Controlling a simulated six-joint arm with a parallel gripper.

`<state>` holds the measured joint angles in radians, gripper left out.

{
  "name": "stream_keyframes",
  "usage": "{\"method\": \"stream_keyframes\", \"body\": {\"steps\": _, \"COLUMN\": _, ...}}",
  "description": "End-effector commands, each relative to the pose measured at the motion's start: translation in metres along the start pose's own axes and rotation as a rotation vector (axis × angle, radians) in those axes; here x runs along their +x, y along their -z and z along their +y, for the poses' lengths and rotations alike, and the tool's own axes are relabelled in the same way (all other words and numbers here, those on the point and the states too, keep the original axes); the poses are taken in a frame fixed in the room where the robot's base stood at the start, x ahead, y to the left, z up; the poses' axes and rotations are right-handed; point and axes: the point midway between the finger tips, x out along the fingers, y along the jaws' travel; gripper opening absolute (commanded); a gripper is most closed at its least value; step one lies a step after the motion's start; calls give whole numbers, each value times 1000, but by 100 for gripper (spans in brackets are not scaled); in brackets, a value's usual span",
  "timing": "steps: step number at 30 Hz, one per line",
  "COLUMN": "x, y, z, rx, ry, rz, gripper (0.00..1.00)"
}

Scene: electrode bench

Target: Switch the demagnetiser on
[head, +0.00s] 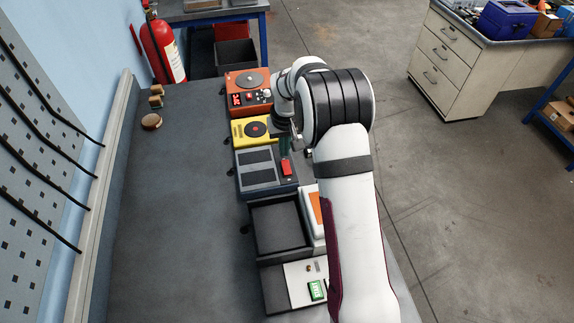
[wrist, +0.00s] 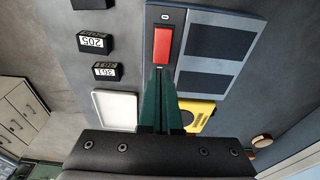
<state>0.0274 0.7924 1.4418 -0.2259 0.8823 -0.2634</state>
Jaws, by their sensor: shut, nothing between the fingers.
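The demagnetiser (head: 257,170) is a dark box with two dark pads on a grey top, in the middle of the bench's row of devices. Its red rocker switch (head: 287,168) is at its right side in the head view. In the wrist view the red switch (wrist: 162,46) stands between a small "0" mark and my fingertips. My gripper (wrist: 159,70) has dark green fingers, shut and empty, with the tips at the near end of the switch. I cannot tell whether they touch it. In the head view my gripper (head: 284,150) is partly hidden by my arm.
A yellow device (head: 241,128) and an orange device (head: 235,80) with a red display stand beyond the demagnetiser. An open dark tray (head: 278,227) is on the near side. Black blocks (wrist: 95,42) and a white tray (wrist: 115,108) lie beside it. The bench's left half is mostly clear.

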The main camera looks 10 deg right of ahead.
Motion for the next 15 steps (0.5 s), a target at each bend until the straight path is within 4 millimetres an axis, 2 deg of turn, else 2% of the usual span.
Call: {"method": "stream_keyframes", "body": {"steps": 15, "x": 6, "y": -1, "z": 0, "rx": 0, "ry": 0, "rz": 0, "gripper": 0}}
